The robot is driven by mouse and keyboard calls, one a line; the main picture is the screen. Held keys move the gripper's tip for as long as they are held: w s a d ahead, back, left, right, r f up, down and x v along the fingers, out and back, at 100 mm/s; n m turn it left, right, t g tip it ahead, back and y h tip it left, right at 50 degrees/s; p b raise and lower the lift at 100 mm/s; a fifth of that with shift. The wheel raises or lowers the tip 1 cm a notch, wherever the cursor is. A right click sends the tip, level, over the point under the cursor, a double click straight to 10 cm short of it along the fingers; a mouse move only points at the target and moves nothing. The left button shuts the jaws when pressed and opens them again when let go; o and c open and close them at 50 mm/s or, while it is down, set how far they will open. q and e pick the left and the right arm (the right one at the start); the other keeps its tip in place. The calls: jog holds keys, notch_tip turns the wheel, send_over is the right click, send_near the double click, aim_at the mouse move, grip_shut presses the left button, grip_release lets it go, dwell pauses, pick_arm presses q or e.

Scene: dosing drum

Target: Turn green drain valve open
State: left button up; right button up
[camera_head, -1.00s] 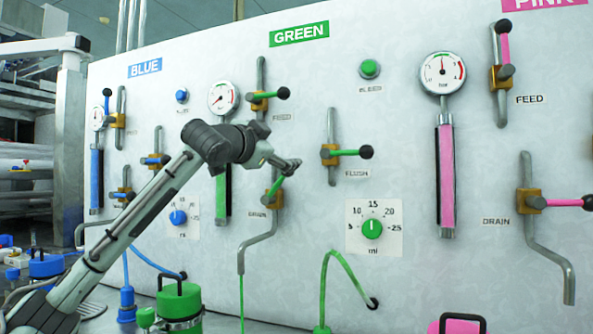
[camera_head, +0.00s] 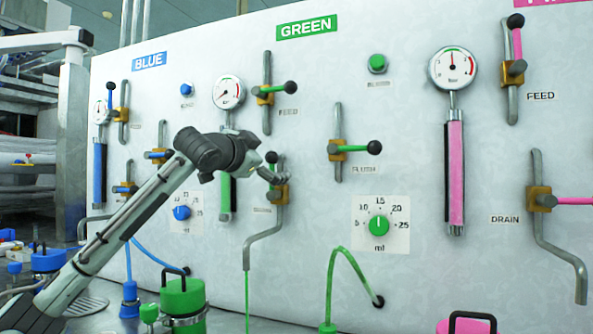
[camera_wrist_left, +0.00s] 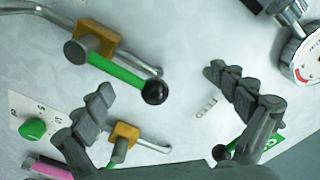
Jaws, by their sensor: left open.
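The green drain valve has a brass body (camera_head: 280,194) on a bent grey pipe in the head view, below the green feed valve. In the left wrist view its brass body (camera_wrist_left: 98,42) and green handle (camera_wrist_left: 118,72) show large, with a black knob (camera_wrist_left: 154,92) at the handle's end. The handle points roughly along the pipe, at a slight angle to it. My left gripper (camera_head: 274,174) is at this valve and covers part of the handle. Its fingers (camera_wrist_left: 158,82) are open, spread either side of the knob. My right gripper is not in view.
The green flush valve (camera_head: 338,149) and green feed valve (camera_head: 264,95) are close by, as is the green dosing dial (camera_head: 379,226). A pressure gauge (camera_head: 228,92) is above left. A green hose (camera_head: 345,255) and green canister (camera_head: 183,297) stand below.

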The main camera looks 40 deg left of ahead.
pick_arm(q)
jog(key=shift+w+d+f, duration=0.1)
jog(key=shift+d+f, duration=0.1)
jog(key=shift+d, duration=0.05)
jog(key=shift+s+d, duration=0.1)
jog(key=shift+s, duration=0.35)
jog(key=b+v, duration=0.2)
jog(key=v, duration=0.6)
jog(key=shift+b, duration=0.4)
jog(key=shift+s+r, duration=0.1)
